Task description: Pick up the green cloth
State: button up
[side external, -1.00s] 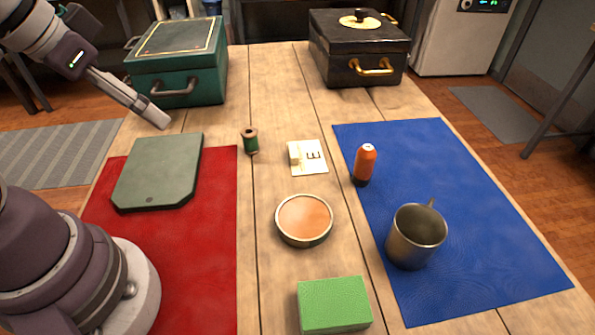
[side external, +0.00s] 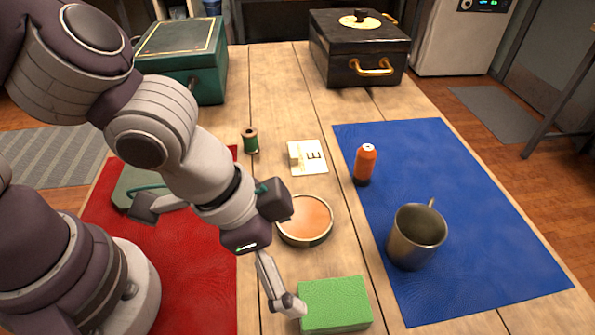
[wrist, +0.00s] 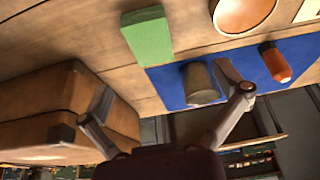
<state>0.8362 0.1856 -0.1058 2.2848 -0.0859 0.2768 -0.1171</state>
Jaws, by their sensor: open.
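The green cloth (side external: 335,304) looks like a thick, flat rectangular block and lies on bare wood at the near edge of the table. It also shows in the wrist view (wrist: 147,37), beyond the fingertips and up toward the top. My gripper (side external: 288,304) is at the left side of the cloth in the side view, fingers pointing down toward the near edge. Whether a fingertip touches the cloth, I cannot tell.
A round orange-topped dish (side external: 304,219) sits behind the cloth. A metal mug (side external: 416,237) and orange bottle (side external: 364,164) stand on the blue mat (side external: 480,225). My arm hangs over the red mat (side external: 205,285) and partly hides the grey-green board (side external: 128,188). A brown padded object (wrist: 60,100) fills the wrist view's left.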

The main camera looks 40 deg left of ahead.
send_over(332, 301)
jog(key=s+a, duration=0.2)
notch_tip(332, 301, down, 5)
jog(key=shift+s+a+r, duration=0.1)
jog(key=shift+a, duration=0.05)
jog(key=x, duration=0.5)
jog(key=shift+w+d, duration=0.35)
jog(key=shift+d, duration=0.1)
jog(key=shift+w+d+f, duration=0.1)
jog(key=shift+w+f, duration=0.05)
jog(key=shift+f, duration=0.15)
jog(key=shift+f, duration=0.25)
jog(key=c, duration=1.2)
